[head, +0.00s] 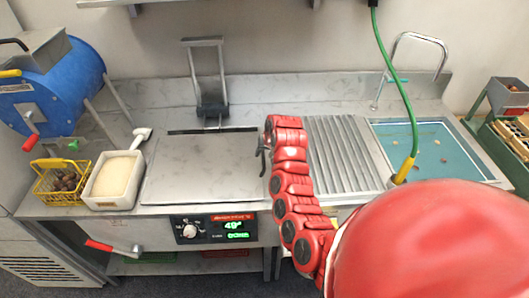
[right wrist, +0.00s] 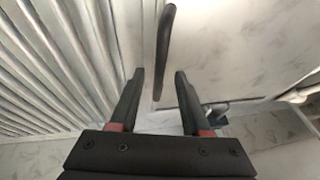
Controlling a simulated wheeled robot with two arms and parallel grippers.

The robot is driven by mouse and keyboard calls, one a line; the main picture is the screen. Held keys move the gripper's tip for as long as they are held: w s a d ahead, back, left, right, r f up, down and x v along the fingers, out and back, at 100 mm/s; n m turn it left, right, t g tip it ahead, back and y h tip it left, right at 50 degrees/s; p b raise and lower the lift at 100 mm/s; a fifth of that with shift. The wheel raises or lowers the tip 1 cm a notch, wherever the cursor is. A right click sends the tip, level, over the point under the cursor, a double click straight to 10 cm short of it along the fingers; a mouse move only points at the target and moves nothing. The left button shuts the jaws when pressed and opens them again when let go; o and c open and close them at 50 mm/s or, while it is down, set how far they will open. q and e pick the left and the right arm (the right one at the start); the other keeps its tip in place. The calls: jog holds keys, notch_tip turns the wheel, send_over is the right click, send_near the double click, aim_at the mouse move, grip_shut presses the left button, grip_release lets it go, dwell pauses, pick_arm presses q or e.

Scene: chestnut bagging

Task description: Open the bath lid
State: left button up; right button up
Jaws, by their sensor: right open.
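The bath lid (head: 195,168) is a flat pale metal plate in the middle of the counter, lying level and closed. It also shows in the right wrist view (right wrist: 235,45). A dark bar handle (right wrist: 166,40) stands out near the lid's edge beside the ribbed board. My right gripper (head: 262,150) is over the lid's right edge. In the right wrist view my right gripper (right wrist: 159,75) is open, with the lower end of the handle showing between its fingertips. I cannot tell whether they touch it. My left gripper is out of view.
A ribbed drainboard (head: 345,155) lies right of the lid, then a water sink (head: 478,165) with a green hose (head: 405,100). A metal frame (head: 207,80) stands behind the lid. A white tub (head: 115,182) and yellow basket (head: 47,190) stand left. A control panel (head: 215,228) is below.

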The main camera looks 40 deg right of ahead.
jog(key=shift+w+f, duration=0.1)
jog(key=shift+f, duration=0.1)
grip_shut()
dwell(1.4)
